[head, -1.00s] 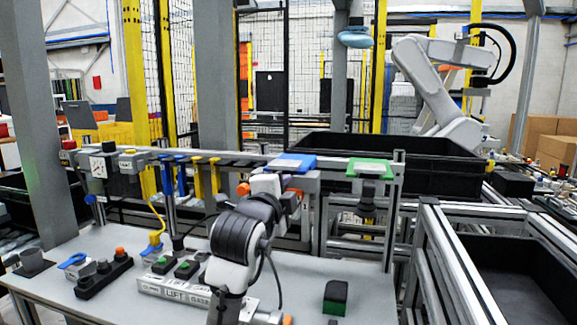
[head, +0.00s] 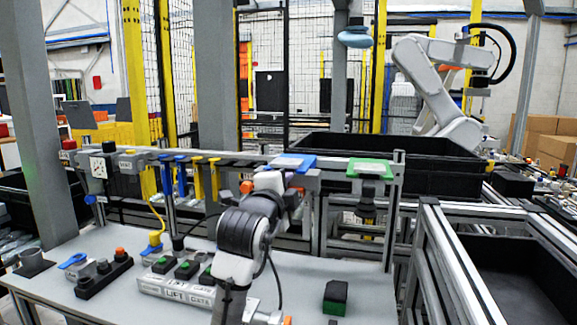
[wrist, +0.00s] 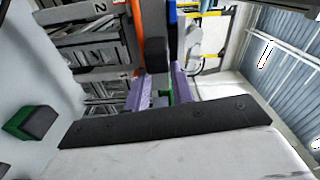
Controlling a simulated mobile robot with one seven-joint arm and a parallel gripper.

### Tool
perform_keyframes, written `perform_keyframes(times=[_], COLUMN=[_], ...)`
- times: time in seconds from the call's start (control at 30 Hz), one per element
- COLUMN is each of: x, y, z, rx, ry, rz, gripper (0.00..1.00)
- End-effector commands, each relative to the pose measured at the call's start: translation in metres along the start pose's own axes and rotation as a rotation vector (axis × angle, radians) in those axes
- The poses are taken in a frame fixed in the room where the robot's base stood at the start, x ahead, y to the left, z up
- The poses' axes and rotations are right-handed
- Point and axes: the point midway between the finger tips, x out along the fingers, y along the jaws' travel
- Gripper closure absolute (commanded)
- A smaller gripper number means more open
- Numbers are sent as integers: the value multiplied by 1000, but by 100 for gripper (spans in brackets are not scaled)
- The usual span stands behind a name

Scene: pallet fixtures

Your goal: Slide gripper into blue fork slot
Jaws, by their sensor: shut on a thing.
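The blue fork slot (head: 306,165) is a blue bracket on top of the metal rail in the head view. My gripper (head: 290,181) is just below and in front of it, close to the rail, and its fingertips are partly hidden there. In the wrist view my purple fingers (wrist: 166,88) are close together around a small part with some green on it, and a dark block (wrist: 156,58) stands just beyond the fingertips. A blue strip (wrist: 172,19) shows above it, beside an orange strip (wrist: 138,35). Whether anything sits inside the slot cannot be told.
A green bracket (head: 371,167) with a dark tool hanging below it is to the right on the rail. Blue and yellow hooks line the rail to the left. A green and black block (head: 335,298) and a labelled button box (head: 175,289) are on the table. A black crate (head: 415,178) stands behind.

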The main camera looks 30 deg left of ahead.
Motion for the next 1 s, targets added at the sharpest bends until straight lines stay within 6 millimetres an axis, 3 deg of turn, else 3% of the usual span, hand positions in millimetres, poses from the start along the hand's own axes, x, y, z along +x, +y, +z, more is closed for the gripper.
perform_keyframes(times=[0.77,0.8,0.97,1.0], x=[7,7,7,7], y=[0,0,1,1], z=[0,0,0,0], rx=[2,2,1,1], ry=[1,1,0,0], rz=[-5,-5,-3,-3], gripper=[100,72,51,51])
